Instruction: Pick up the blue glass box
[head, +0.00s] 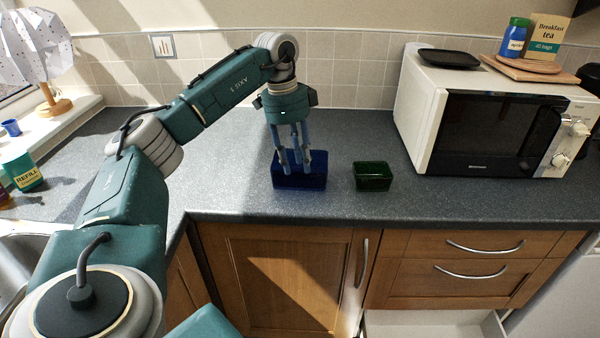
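The blue glass box (300,183) sits on the dark grey worktop near its front edge, left of the green glass box (373,177). My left gripper (296,163) points down at the blue box from above. Its fingers overlap the box's upper part in the head view. I cannot tell whether they press on its walls or only stand in or in front of it. My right gripper is not in view.
A white microwave (425,105) stands to the right, with a black dish (450,58) and a wooden board (522,70) on top. A lamp (52,103) and a green container (22,172) are at the left. An open drawer (430,325) is below.

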